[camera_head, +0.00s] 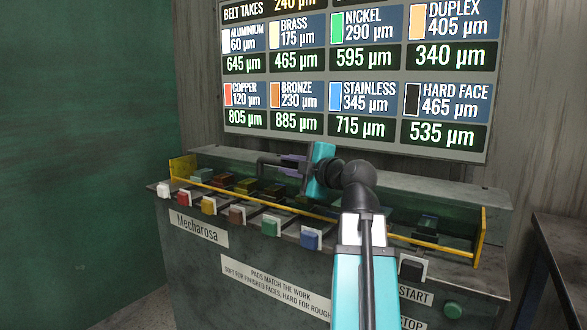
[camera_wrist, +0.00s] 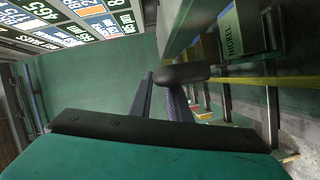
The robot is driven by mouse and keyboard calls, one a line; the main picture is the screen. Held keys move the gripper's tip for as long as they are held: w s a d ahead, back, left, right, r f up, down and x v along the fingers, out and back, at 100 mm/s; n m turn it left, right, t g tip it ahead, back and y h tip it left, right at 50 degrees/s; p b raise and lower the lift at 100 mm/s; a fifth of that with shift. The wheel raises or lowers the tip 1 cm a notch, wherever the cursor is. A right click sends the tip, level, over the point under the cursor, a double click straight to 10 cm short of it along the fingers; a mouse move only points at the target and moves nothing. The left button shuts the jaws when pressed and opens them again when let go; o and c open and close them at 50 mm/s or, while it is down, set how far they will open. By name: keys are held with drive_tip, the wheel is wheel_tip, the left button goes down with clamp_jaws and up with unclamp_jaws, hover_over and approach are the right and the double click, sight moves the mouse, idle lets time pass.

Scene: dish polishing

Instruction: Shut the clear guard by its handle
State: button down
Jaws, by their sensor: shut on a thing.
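The clear guard (camera_head: 330,214) shows mainly as a yellow-edged frame along the machine's front, with yellow end pieces at left and right. Its pane is hard to see, so I cannot tell its exact angle. Its dark bar handle (camera_head: 268,161) stands above the row of pads, left of my wrist. My gripper (camera_head: 292,160) is shut on this handle. In the wrist view, the rounded dark end of the handle (camera_wrist: 185,74) shows between the fingers of my gripper (camera_wrist: 163,88). My arm hides part of the guard's middle and right.
Several coloured buttons line the machine's front (camera_head: 250,255), with pads in the trough behind them. A lit board (camera_head: 355,75) hangs behind. A green wall (camera_head: 85,150) is at left and a dark table (camera_head: 560,240) at right. A green start button (camera_head: 453,309) sits low right.

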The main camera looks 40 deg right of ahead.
drive_tip(key=shift+f, duration=0.15)
drive_tip(key=c, duration=1.6)
unclamp_jaws()
drive_tip(key=shift+c, duration=0.2)
drive_tip(key=shift+a, duration=0.1)
drive_tip(key=shift+s, duration=0.15)
drive_tip(key=s+r+b, duration=0.1)
drive_tip(key=s+b, duration=0.1)
drive_tip(key=s, duration=1.1)
drive_tip(key=shift+s+a+r+b, duration=0.25)
drive_tip(key=shift+a+r+b, duration=0.05)
drive_tip(key=shift+a+b, duration=0.15)
